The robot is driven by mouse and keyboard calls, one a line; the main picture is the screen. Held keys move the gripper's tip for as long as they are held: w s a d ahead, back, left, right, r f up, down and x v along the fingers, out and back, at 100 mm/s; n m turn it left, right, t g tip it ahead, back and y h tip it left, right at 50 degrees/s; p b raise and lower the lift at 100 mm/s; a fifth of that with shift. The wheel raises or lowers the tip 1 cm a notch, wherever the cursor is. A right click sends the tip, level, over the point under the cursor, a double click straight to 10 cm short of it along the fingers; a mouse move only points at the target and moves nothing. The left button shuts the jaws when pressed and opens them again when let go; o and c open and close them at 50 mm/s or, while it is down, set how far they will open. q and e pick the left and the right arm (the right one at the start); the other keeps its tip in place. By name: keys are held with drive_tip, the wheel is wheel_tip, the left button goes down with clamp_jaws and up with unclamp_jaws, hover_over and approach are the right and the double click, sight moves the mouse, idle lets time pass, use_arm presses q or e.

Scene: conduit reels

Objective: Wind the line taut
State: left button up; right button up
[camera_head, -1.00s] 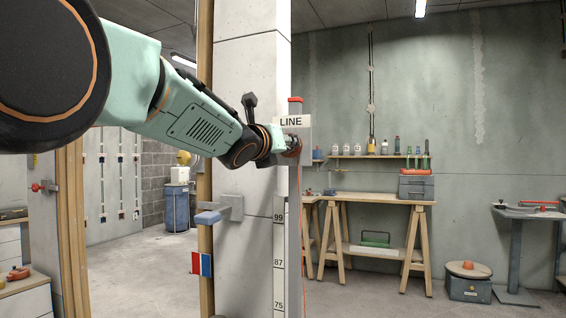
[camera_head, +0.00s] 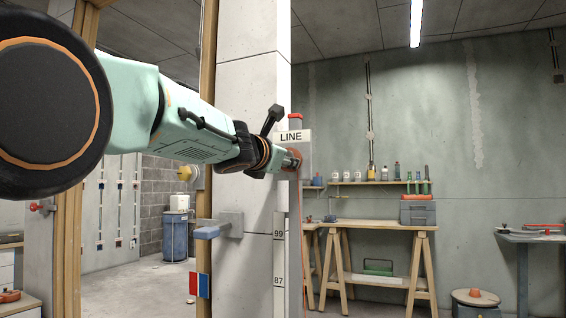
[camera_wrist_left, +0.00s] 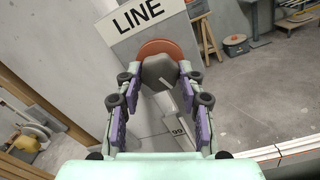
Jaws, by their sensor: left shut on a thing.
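A white LINE sign (camera_head: 291,136) is on the edge of a pale concrete pillar (camera_head: 249,100); the sign also shows in the wrist view (camera_wrist_left: 140,14). Beneath it is a red-orange disc (camera_wrist_left: 160,47) with a grey faceted knob (camera_wrist_left: 160,73) in front. My left gripper (camera_wrist_left: 163,78) is shut on this knob, with purple-padded fingers on both sides. In the head view my left gripper (camera_head: 288,160) is small and partly hidden at the pillar edge. A thin reddish line (camera_head: 301,240) runs down beside a scale strip (camera_head: 279,255) marked 99 and 87. My right gripper is not in view.
A blue-handled grey bracket (camera_head: 215,230) sticks out of the pillar below my arm. A red and blue plate (camera_head: 200,285) is lower down. A wooden workbench (camera_head: 375,228) stands against the back wall, with open floor in front.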

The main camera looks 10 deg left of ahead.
use_arm(q)
drive_tip(key=shift+r, duration=0.1)
idle(0.4)
drive_tip(key=o, duration=1.2)
drive_tip(key=shift+s+a, duration=0.2)
drive_tip(key=shift+s, duration=1.05)
drive_tip(key=shift+s+a, duration=0.25)
drive_tip(key=shift+s, duration=0.95)
drive_tip(key=shift+s+a, duration=0.2)
drive_tip(key=shift+s, duration=1.05)
